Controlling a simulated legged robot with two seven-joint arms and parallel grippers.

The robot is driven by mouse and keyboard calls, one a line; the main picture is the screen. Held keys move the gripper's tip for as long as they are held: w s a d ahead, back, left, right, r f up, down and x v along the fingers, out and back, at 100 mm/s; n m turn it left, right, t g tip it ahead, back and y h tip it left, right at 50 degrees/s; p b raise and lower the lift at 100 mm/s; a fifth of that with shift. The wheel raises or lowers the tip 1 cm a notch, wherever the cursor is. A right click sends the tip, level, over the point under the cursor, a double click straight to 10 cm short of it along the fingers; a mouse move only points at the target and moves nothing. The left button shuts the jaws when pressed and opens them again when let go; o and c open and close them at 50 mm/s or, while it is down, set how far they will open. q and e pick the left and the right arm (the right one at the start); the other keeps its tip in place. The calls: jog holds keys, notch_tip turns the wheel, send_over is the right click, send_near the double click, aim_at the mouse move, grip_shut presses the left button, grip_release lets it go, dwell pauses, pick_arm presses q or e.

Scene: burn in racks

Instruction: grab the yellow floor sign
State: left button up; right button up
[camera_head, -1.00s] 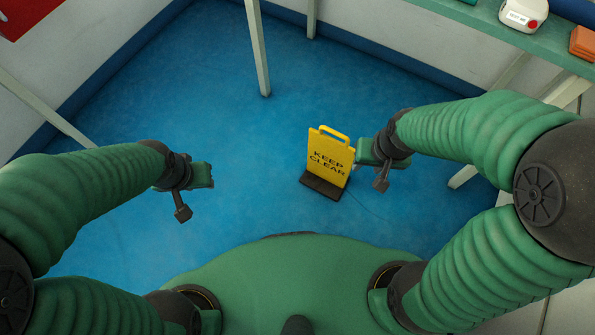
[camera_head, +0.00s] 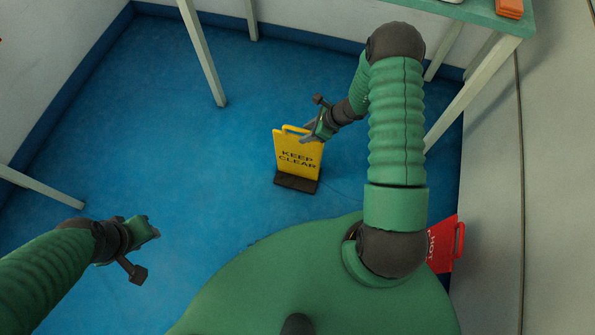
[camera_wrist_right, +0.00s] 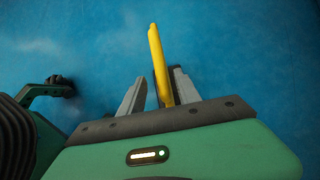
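The yellow floor sign (camera_head: 297,158), lettered KEEP CLEAR, stands upright on its dark base (camera_head: 296,184) on the blue floor. It has a handle loop at its top. My right gripper (camera_head: 308,138) is at the sign's upper right. In the right wrist view the sign's yellow edge (camera_wrist_right: 157,60) lies between the two grey fingers of that gripper (camera_wrist_right: 158,85), which are apart with a gap beside the sign. My left gripper (camera_head: 150,228) is over bare floor at the lower left, away from the sign. Its finger opening is too small to tell.
A red sign (camera_head: 443,246) is at the right, beside my body. A green-topped table (camera_head: 480,14) with orange items (camera_head: 510,8) stands at the upper right on pale legs. More pale legs (camera_head: 203,55) rise at the upper left. Floor around the yellow sign is clear.

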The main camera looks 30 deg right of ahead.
jog(key=b+x, duration=0.1)
jog(key=x, duration=0.2)
jog(key=b+x, duration=0.1)
jog(key=x, duration=0.2)
jog(key=shift+w+d+b, duration=0.1)
jog(key=shift+d+b, duration=0.15)
jog(key=shift+b, duration=0.15)
jog(key=shift+w+a+f, duration=0.1)
jog(key=shift+w, duration=0.05)
jog(key=shift+c, duration=0.2)
grip_shut()
dwell(0.5)
